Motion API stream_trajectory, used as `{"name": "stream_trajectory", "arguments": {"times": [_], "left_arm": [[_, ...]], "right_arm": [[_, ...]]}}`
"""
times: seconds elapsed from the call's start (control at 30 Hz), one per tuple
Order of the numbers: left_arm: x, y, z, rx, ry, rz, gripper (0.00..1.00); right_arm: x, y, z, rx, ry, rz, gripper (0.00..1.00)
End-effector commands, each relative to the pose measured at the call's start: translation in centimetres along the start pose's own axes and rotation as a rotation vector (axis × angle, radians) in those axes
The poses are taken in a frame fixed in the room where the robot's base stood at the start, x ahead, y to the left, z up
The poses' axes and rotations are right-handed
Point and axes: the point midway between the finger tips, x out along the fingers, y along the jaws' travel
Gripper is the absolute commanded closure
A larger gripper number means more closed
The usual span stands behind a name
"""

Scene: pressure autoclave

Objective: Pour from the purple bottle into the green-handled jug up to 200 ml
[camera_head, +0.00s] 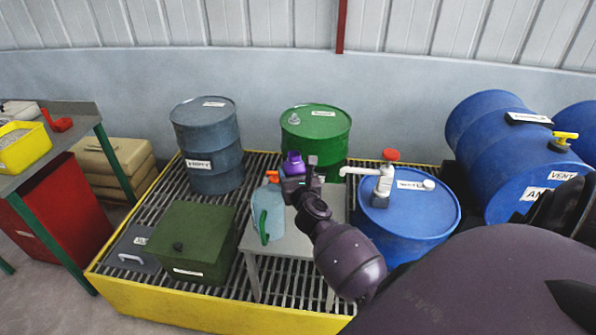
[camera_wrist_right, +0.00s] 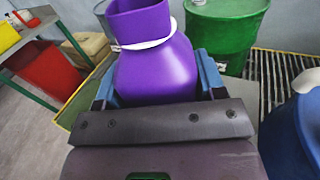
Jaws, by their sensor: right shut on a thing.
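The purple bottle (camera_head: 293,163) is in my right gripper (camera_head: 298,186), over the small grey table. The right wrist view shows the bottle (camera_wrist_right: 156,68) close up, roughly upright, with a white band round its neck and the blue fingers of the gripper (camera_wrist_right: 158,88) on both sides. The pale blue jug (camera_head: 270,208) with a green handle stands on the table just left of the gripper, with an orange part at its top. Its fill level and any marks cannot be made out. My left gripper is not in view.
The grey table (camera_head: 288,245) stands on a yellow-edged grated pallet (camera_head: 200,312). A green box (camera_head: 193,243), a grey drum (camera_head: 208,145), a green drum (camera_head: 318,135) and a blue drum (camera_head: 415,220) with a white, red-topped pump (camera_head: 384,175) stand around it.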

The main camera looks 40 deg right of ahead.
Motion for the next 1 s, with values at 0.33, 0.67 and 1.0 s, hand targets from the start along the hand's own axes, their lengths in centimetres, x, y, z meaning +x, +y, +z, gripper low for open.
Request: {"name": "stream_trajectory", "arguments": {"times": [0.33, 0.67, 1.0], "left_arm": [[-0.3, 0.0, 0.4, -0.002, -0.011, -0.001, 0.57], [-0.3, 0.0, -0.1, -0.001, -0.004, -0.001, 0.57], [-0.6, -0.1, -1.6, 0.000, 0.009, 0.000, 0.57]], "right_arm": [[0.6, -1.1, -0.6, 0.000, -0.003, -0.022, 0.69], [0.5, -1.1, -0.5, 0.001, -0.002, -0.022, 0.69], [0.5, -0.3, -0.1, -0.110, 0.000, -0.022, 0.69]]}}
